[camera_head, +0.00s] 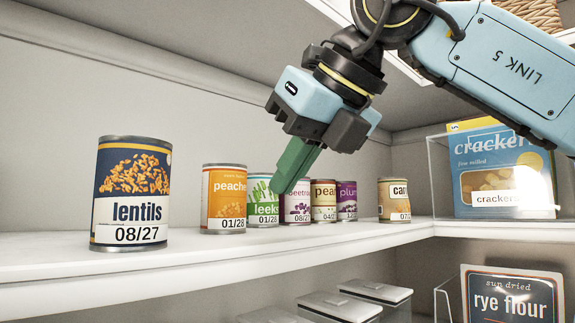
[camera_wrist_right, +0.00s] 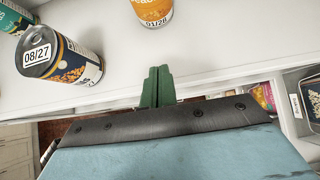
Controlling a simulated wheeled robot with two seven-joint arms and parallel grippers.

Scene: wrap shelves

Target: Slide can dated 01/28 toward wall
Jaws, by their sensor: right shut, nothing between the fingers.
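An orange peaches can (camera_head: 223,190) stands upright on the white shelf, dated 01/28. It also shows at the top edge of the right wrist view (camera_wrist_right: 152,10), partly cut off. A green leeks can (camera_head: 261,205) beside it has a small date that also looks like 01/28. My right gripper (camera_head: 281,184) has its green fingers shut and empty, pointing down. In the head view the fingers overlap the leeks and beets cans. In the right wrist view the fingertips (camera_wrist_right: 158,72) are clear of the peaches can, with bare shelf between. My left gripper is not in view.
A lentils can (camera_head: 131,192) dated 08/27 stands nearer, at left. Beets (camera_head: 297,205), pears (camera_head: 324,203) and plums (camera_head: 346,203) cans stand right of the leeks. A yellow can (camera_head: 394,200) and crackers box (camera_head: 497,172) are further right. Bare shelf separates lentils and peaches.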

